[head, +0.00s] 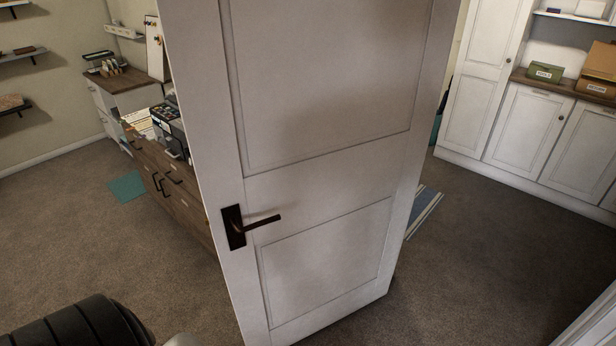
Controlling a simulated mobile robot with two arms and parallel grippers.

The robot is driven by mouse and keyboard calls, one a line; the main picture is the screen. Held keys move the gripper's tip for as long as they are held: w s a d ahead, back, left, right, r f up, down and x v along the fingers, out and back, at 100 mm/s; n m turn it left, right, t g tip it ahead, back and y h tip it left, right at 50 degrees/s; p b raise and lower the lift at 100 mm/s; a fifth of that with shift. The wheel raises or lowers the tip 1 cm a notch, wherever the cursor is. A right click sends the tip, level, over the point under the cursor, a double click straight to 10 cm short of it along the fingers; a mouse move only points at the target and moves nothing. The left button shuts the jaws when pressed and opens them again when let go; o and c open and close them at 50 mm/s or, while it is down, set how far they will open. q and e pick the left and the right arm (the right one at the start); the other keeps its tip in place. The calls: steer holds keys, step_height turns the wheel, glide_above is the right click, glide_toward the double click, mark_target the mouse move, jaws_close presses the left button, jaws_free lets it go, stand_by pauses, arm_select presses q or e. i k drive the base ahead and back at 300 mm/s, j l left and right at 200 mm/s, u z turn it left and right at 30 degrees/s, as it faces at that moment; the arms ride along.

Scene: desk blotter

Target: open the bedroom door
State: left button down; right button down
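The white panelled door (320,185) stands in the middle of the head view, swung open at an angle. Floor and furniture show on both sides of it. Its dark lever handle (262,222) sits on a dark plate near the door's left edge, and the lever points right, roughly level. Nothing touches the handle. Neither of my grippers can be made out in this view. A dark, rounded, ribbed shape at the lower left corner shows no gripper fingers.
A wooden drawer unit (165,172) stands behind the door on the left. White cabinets (525,125) with boxes on the counter line the right wall. A striped mat (424,208) lies beyond the door. Carpet is clear at left (70,230) and right (490,265).

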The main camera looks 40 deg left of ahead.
mark_target(318, 116)
steer(key=j+z, duration=0.3)
steer(key=j, duration=0.2)
steer(key=j+z, duration=0.3)
steer(key=j, duration=0.2)
steer(key=k+j+z, duration=0.1)
steer(key=j+z, duration=0.2)
steer(key=j, duration=0.2)
steer(key=k+j+z, duration=0.15)
steer(key=j+z, duration=0.15)
steer(key=j, duration=0.15)
